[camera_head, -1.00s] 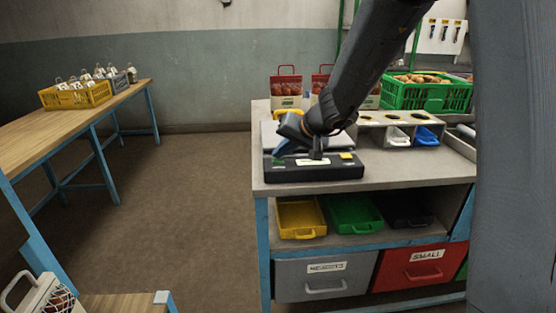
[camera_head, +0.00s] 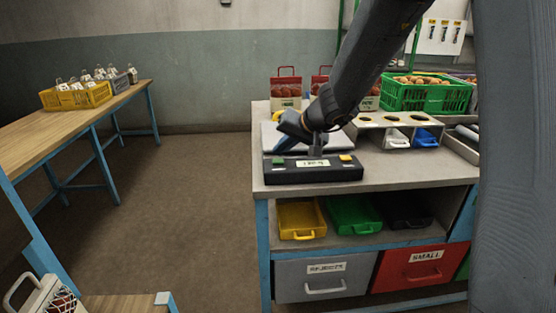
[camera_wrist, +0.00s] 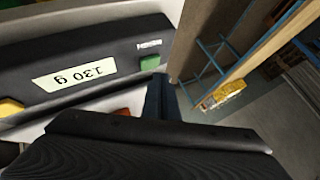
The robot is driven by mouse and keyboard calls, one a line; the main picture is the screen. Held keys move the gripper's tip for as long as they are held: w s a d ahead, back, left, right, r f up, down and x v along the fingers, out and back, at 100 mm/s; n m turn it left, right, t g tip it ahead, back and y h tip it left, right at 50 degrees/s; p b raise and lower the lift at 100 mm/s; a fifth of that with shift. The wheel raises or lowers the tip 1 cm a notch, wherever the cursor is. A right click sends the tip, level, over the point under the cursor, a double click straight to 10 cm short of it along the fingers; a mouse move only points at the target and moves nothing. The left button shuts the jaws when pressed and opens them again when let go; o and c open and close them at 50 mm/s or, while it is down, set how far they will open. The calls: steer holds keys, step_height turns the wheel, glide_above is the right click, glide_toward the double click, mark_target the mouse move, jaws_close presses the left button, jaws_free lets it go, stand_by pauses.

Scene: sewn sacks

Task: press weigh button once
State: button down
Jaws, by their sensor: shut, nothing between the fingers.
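The black scale console (camera_head: 315,173) sits on the front left of the grey workbench. It carries a green button (camera_head: 278,161) at its left end, a pale display in the middle and a yellow button (camera_head: 346,158) at the right. In the wrist view the fingertips show close beside that button; contact cannot be told.
Behind the console lies a pale plate (camera_head: 272,134), partly hidden by my arm. A holed rack (camera_head: 370,120) with white and blue scoops stands to the right. A green crate (camera_head: 425,97) and sacks stand behind. A wooden table (camera_head: 40,128) with a yellow crate is at left.

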mark_target(281, 162)
steer(key=shift+r+p, duration=1.7)
steer(key=shift+r, duration=0.85)
steer(key=s+d+f+g+h, duration=0.1)
steer(key=s+d+f, duration=0.3)
steer(key=s, duration=0.6)
steer(key=s+d+f+n+g+h, duration=0.1)
steer(key=s+d+f+g+h, duration=0.1)
steer(key=s, duration=0.9)
steer(key=s+d+f+g+h, duration=0.2)
steer(key=s+d+f, duration=0.3)
steer(key=s, duration=0.5)
steer(key=shift+s+d+f+n+g, duration=0.3)
steer(key=shift+d+f+n+g, duration=0.1)
steer(key=shift+g, duration=0.5)
